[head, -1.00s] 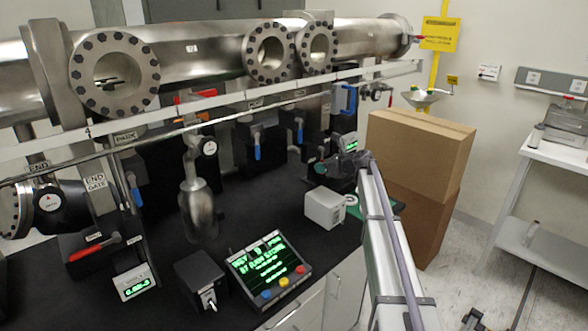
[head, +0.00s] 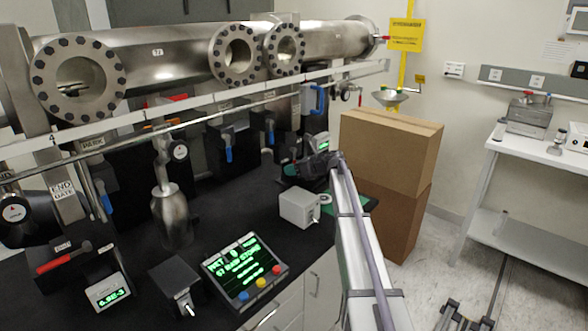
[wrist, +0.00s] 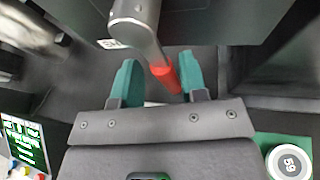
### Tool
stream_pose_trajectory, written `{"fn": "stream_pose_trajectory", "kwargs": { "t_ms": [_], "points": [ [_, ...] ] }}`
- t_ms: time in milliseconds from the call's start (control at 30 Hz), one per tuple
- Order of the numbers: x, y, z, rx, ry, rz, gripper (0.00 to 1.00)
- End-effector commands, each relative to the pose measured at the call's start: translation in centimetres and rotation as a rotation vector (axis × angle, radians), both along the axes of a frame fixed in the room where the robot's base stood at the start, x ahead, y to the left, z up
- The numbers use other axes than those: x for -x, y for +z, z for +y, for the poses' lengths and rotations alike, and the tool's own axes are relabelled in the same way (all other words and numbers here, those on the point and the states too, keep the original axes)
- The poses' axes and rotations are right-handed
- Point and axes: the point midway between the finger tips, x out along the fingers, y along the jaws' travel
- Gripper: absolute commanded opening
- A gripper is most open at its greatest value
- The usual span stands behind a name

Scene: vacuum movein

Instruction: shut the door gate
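My gripper (wrist: 157,62) is open in the wrist view, its two teal fingers apart. A grey lever with a red grip (wrist: 163,76) reaches down between the fingers, closer to the right one; I cannot tell whether they touch. The label beside this lever is too small to read, so I cannot confirm it is the door gate's. In the head view my gripper (head: 290,171) is low at the back of the black bench, below the steel tube, and the lever there is hidden or too small to make out.
A grey box (head: 299,208) stands close in front of my gripper. Cardboard boxes (head: 388,158) are stacked at right. A rail (head: 200,110) runs along the tube.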

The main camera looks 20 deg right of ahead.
Motion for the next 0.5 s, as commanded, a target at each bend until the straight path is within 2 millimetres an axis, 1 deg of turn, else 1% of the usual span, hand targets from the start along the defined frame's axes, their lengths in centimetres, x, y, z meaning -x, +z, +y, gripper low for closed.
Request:
{"fn": "stream_pose_trajectory", "kwargs": {
  "t_ms": [33,400,500],
  "points": [
    [0.00,0.02,0.21,-0.001,0.004,0.001,0.39],
    [-0.15,0.07,-0.03,0.000,-0.001,-0.002,0.40],
    [0.07,0.27,-0.25,0.000,-0.002,-0.002,0.40]
  ]
}}
